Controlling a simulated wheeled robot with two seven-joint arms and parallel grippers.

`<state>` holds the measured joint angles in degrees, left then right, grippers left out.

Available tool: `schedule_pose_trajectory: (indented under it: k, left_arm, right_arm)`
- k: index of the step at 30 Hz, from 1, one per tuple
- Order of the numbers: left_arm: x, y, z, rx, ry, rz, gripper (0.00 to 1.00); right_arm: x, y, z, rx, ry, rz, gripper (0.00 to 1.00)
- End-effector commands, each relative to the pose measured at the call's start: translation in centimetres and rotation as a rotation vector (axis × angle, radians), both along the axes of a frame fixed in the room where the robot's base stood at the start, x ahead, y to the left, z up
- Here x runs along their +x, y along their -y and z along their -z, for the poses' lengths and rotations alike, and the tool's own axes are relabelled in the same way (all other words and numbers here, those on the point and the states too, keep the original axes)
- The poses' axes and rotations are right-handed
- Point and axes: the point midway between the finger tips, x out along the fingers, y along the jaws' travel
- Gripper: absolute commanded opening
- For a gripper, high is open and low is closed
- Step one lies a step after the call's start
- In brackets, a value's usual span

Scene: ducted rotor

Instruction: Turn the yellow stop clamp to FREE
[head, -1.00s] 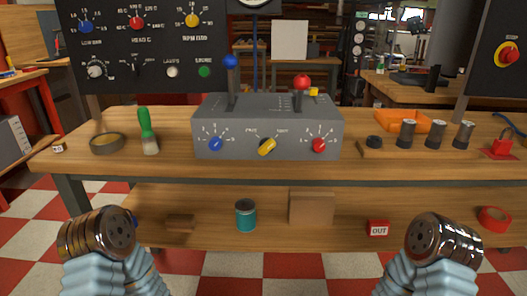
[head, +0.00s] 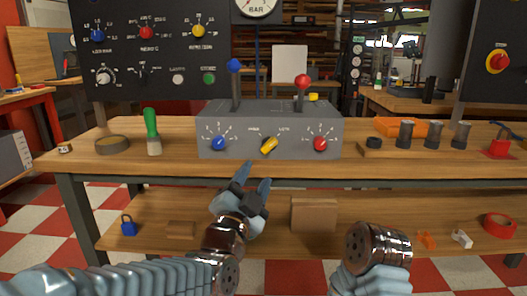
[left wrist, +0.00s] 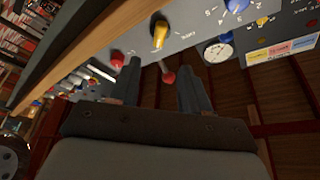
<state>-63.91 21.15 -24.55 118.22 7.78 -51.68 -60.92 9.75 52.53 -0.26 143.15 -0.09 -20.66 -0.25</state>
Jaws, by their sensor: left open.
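The yellow stop clamp (head: 268,146) is on the front of the grey control box, between a blue knob (head: 218,143) and a red knob (head: 320,144). It slants from lower left to upper right, with a small white label on each side, too small to read surely. It also shows in the left wrist view (left wrist: 160,35), beyond the fingers. My left gripper (head: 257,178) is open and empty, just below and in front of the clamp, apart from it; its fingers also show in the left wrist view (left wrist: 160,72). Only my right wrist shows; its gripper is not visible.
Two levers with blue (head: 234,66) and red (head: 302,81) balls rise from the box. A green-handled brush (head: 151,130) and a round dish (head: 112,145) stand left on the bench; dark cylinders (head: 405,134) stand right. The lower shelf holds a cardboard box (head: 313,215) and a blue padlock (head: 129,225).

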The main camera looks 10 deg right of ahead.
Motion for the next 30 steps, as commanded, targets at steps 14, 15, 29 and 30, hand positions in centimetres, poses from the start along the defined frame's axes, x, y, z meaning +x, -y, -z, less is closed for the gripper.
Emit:
schedule_pose_trajectory:
  k: [14, 15, 29, 30]
  left_arm:
    - [7.8, 5.0, -2.5, 0.003, -0.003, 0.001, 0.47]
    - [8.1, 5.1, -2.7, 0.002, -0.002, 0.001, 0.47]
    - [8.6, 5.5, -2.7, 0.001, -0.004, 0.002, 0.35]
    - [8.6, 5.5, -2.7, 0.001, -0.004, 0.002, 0.28]
  right_arm:
    - [-0.1, -0.2, -1.7, 0.003, -0.001, -0.005, 0.43]
    - [-0.1, -0.3, -1.7, 0.003, -0.001, -0.005, 0.43]
    - [-0.1, -0.3, -1.8, 0.004, -0.001, -0.006, 0.43]
    - [-0.1, -0.3, -1.8, 0.004, -0.001, -0.006, 0.43]
